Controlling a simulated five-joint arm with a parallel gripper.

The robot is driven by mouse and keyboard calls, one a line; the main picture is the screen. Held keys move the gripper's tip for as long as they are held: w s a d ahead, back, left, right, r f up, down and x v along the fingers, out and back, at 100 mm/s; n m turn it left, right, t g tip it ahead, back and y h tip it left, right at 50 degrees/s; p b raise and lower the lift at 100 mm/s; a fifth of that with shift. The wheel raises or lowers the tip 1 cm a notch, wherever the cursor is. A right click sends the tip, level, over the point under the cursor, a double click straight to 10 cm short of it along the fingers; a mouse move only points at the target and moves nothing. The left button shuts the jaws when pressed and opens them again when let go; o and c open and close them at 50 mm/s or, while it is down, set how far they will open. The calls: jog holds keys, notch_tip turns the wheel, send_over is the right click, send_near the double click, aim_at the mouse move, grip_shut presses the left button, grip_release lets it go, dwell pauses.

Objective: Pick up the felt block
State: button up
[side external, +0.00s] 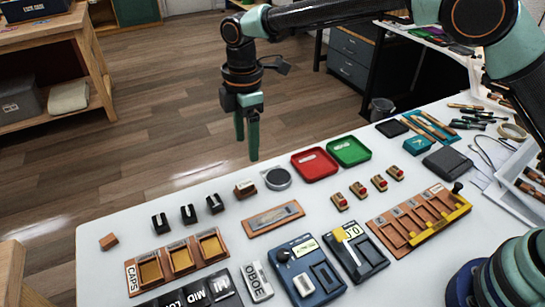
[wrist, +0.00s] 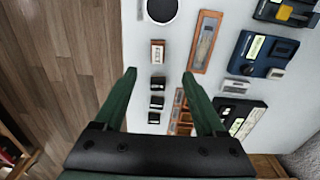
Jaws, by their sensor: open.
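A small brown block with a pale label (side external: 245,188) lies near the table's far edge, left of a round dish; I take it for the felt block, but its material is not clear. It also shows in the wrist view (wrist: 157,52), just beyond the fingertips and roughly in line with the gap between them. My gripper (side external: 247,148) points down with green fingers, held above the far edge of the table and apart from the block. In the wrist view the two fingers (wrist: 160,74) are spread with nothing between them.
Three black blocks (side external: 188,213) stand in a row left of the labelled block, with a plain wooden block (side external: 109,239) farther left. A round grey dish (side external: 278,178), a red tray (side external: 314,164) and a green tray (side external: 349,151) lie to its right. A wooden tray (side external: 273,218) lies in front.

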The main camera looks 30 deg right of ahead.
jog(key=a+f, duration=0.1)
jog(key=f, duration=0.1)
send_over(245, 183)
jog(key=shift+n, duration=0.3)
jog(key=f, duration=0.6)
jog(key=shift+s+a, duration=0.1)
jog(key=shift+s, duration=0.3)
jog(key=shift+w+f, duration=0.2)
jog(key=shift+f, duration=1.2)
jog(key=shift+w+f, duration=0.15)
jog(key=shift+f, duration=1.2)
jog(key=shift+c, duration=0.3)
grip_shut()
jog(key=shift+r, duration=0.1)
notch_tip(245, 183, up, 20)
